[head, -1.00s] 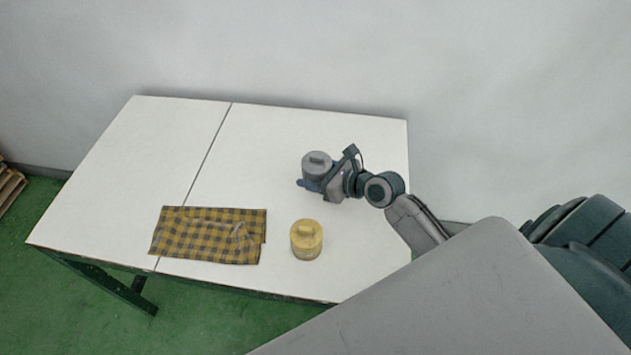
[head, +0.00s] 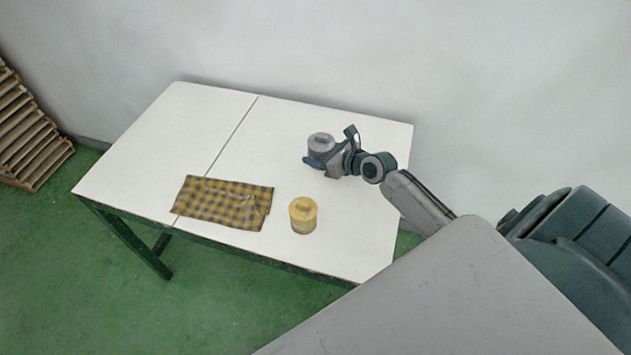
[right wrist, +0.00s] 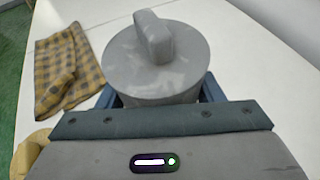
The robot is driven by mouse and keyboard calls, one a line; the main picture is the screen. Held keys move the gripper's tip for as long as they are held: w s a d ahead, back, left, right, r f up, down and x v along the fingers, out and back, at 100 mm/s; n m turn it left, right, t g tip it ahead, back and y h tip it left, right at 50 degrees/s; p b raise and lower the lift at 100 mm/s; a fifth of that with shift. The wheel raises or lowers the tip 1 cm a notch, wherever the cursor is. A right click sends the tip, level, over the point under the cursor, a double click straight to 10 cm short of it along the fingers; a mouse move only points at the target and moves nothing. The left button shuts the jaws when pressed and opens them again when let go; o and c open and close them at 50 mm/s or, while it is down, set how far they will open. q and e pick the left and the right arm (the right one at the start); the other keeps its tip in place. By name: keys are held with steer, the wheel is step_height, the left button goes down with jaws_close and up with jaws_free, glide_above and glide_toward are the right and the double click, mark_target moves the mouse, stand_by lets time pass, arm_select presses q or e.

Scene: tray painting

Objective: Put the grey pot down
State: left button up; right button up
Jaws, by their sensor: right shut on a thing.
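The grey pot (head: 320,143) is a short round pot with a bar-shaped knob on its lid. It is upright over the back right part of the white table. My right gripper (head: 316,161) is shut on the grey pot, its blue fingers at the pot's sides. In the right wrist view the grey pot (right wrist: 155,62) fills the upper middle, between the fingers. I cannot tell whether its base touches the table. My left gripper is not in view.
A yellow pot (head: 303,217) stands near the table's front edge. A yellow and black checked cloth (head: 223,202) lies left of it. The white table (head: 165,130) is bare at left and back. Wooden pallets (head: 30,130) are stacked at the far left on the floor.

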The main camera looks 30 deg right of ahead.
glide_above(320, 180)
steer(key=f, duration=0.4)
steer(key=shift+w+f+b, duration=0.3)
steer(key=shift+f+b, duration=0.05)
steer(key=shift+b, duration=0.05)
steer(key=shift+f, duration=0.25)
step_height(320, 180, down, 3)
steer(key=shift+s+f+b, duration=0.15)
steer(key=shift+b, duration=0.4)
steer(key=shift+f, duration=0.15)
steer(key=o, duration=1.2)
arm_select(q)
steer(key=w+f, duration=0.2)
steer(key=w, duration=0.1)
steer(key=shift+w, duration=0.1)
arm_select(e)
steer(key=shift+s+r, duration=0.15)
steer(key=shift+r, duration=0.05)
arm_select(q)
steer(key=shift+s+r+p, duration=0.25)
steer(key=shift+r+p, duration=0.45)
arm_select(e)
steer(key=v, duration=1.1)
steer(key=shift+s+d+r, duration=0.1)
steer(key=shift+s+r, duration=0.1)
steer(key=shift+s, duration=0.1)
